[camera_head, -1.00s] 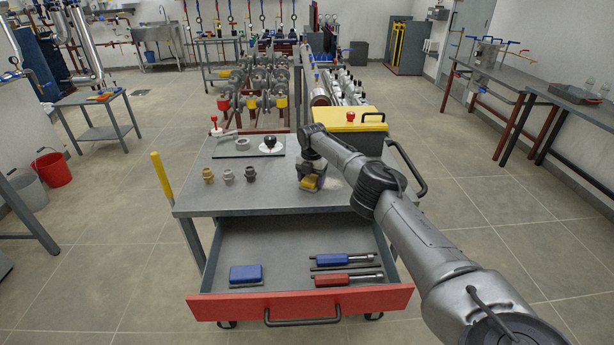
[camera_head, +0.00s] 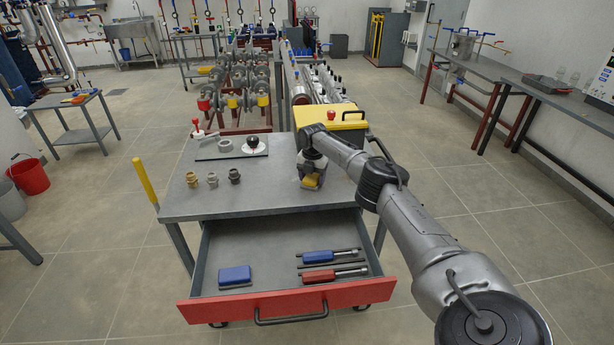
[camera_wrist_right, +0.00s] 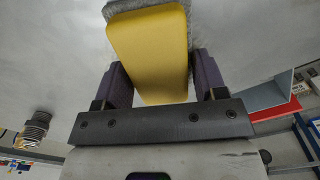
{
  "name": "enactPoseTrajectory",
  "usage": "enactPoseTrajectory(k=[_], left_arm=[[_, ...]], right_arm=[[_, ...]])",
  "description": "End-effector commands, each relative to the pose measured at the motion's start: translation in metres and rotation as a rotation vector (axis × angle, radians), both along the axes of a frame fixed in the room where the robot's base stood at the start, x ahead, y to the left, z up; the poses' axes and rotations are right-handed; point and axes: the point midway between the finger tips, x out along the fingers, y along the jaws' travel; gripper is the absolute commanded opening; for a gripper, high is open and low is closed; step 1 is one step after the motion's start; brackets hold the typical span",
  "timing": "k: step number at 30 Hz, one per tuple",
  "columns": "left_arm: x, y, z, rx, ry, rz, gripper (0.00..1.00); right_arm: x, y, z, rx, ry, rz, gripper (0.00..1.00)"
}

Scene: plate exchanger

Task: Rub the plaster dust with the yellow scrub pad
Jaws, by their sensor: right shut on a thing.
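My right gripper (camera_head: 311,173) points down over the right part of the grey bench top and is shut on the yellow scrub pad (camera_head: 311,181). In the right wrist view the yellow pad (camera_wrist_right: 150,50) sits between the two dark fingers, with a grey rough layer along its far side. The pad is at or just above the bench top; I cannot tell whether it touches. The plaster dust is not clearly visible now; the pad and gripper cover the area where a pale patch showed earlier. My left gripper is out of view.
Several threaded fittings (camera_head: 213,180) stand left of the gripper. A dark mat (camera_head: 205,154) with a white disc and black knob lies behind them. A yellow-lidded toolbox (camera_head: 345,121) stands at the back right. The open red-fronted drawer (camera_head: 285,302) holds a blue block and tools.

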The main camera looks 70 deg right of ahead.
Motion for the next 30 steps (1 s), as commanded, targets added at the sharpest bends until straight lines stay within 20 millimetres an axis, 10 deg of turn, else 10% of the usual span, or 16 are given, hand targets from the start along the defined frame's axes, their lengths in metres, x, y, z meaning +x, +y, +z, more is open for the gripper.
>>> enactPoseTrajectory(k=[30], left_arm=[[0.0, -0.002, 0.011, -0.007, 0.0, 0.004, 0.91]], right_arm=[[-0.037, -0.02, -0.002, 0.0, 0.001, 0.001, 0.37]])
